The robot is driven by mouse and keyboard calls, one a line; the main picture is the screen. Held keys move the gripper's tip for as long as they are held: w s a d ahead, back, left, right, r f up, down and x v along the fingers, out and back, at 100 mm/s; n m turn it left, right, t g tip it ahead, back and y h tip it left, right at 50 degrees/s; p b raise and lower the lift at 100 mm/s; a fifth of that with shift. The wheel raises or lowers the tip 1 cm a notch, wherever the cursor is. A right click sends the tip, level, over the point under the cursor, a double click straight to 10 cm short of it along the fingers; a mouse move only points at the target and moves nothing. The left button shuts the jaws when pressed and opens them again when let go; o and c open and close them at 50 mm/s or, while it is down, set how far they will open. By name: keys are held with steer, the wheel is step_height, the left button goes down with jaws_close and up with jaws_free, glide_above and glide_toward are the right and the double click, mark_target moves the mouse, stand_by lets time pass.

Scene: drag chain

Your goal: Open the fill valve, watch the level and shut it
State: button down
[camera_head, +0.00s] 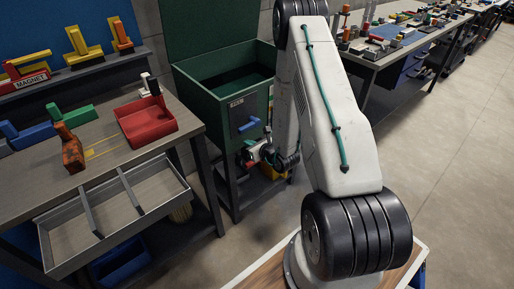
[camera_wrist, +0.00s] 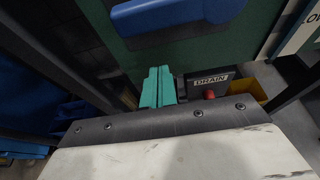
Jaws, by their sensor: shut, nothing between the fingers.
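A green open-topped tank (camera_head: 197,103) stands in the middle of the head view on a dark frame. A blue lever handle (camera_head: 249,125) sits on a dark plate on its front; it also shows at the top of the wrist view (camera_wrist: 180,14). My gripper's teal fingers (camera_wrist: 158,87) are shut together, empty, below the lever and apart from it. A plate marked DRAIN (camera_wrist: 211,80) with a red knob (camera_wrist: 209,95) is right of the fingers. The tank's inside looks dark; I cannot tell a liquid level. My arm hides the tank's right side.
A workbench (camera_head: 110,125) with a red tray (camera_head: 146,123) and an open drawer (camera_head: 160,213) stands left of the tank. A yellow bin (camera_wrist: 248,91) lies low beyond the drain plate. Another cluttered bench (camera_head: 375,55) stands at back right. The floor at right is clear.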

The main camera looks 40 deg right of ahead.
mark_target(248, 125)
steer(key=shift+w+r, duration=0.2)
steer(key=shift+r, duration=0.75)
steer(key=shift+w+r, duration=0.2)
steer(key=shift+r, duration=0.75)
